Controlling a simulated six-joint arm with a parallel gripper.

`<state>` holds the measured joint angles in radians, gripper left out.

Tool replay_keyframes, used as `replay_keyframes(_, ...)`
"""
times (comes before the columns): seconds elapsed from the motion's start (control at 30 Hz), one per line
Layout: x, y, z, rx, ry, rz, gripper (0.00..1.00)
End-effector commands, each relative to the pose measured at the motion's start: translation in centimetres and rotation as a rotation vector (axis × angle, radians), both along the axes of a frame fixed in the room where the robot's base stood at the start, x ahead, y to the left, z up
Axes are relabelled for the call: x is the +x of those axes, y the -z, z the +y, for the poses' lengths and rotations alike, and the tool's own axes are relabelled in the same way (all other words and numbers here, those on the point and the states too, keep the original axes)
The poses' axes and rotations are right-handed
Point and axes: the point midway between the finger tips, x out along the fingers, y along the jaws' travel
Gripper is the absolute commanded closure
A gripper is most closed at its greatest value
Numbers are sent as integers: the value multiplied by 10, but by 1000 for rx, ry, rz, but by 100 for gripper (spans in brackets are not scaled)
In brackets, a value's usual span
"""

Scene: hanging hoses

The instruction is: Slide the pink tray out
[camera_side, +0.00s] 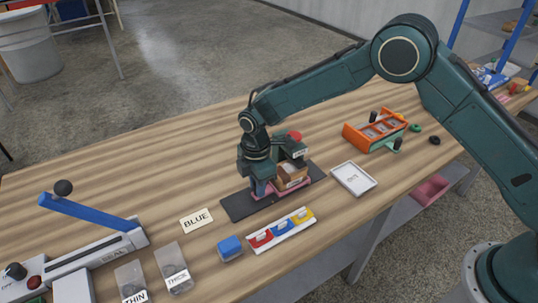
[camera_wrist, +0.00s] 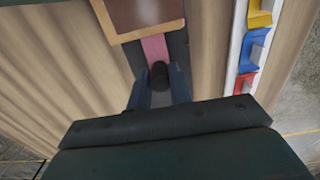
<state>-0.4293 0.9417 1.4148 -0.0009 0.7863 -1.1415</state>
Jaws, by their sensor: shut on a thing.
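The pink tray (camera_side: 305,187) lies on a dark base plate (camera_side: 239,209) near the middle of the bench, largely hidden by my gripper and a wooden-sided box on it. In the wrist view, a pink strip of it (camera_wrist: 154,47) runs from the box (camera_wrist: 145,14) to a dark round knob (camera_wrist: 159,76). My gripper (camera_side: 264,190) points down at the tray's left end. In the wrist view its blue fingers (camera_wrist: 160,88) are shut on the knob, one on each side.
A rack of red, blue and yellow pieces (camera_side: 281,232) and a blue block (camera_side: 230,247) lie in front. A white tray (camera_side: 353,178) and an orange-framed unit (camera_side: 375,131) stand right. A BLUE card (camera_side: 196,220) and a lever device (camera_side: 95,262) are left.

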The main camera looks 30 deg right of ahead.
Motion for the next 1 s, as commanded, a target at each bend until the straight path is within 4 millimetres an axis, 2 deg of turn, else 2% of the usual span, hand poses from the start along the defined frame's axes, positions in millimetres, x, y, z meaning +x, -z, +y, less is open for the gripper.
replay_keyframes(0.03,0,0,13,0,-4,-3,100)
replay_keyframes(0.2,1,0,47,1,-3,-4,100)
replay_keyframes(0.4,1,-1,74,1,0,-4,100)
replay_keyframes(0.8,0,-1,82,5,-4,-7,100)
replay_keyframes(0.83,0,-1,82,6,-5,-7,74)
replay_keyframes(0.9,0,-1,82,5,-4,-6,60)
replay_keyframes(1.0,0,-1,81,3,-3,-4,58)
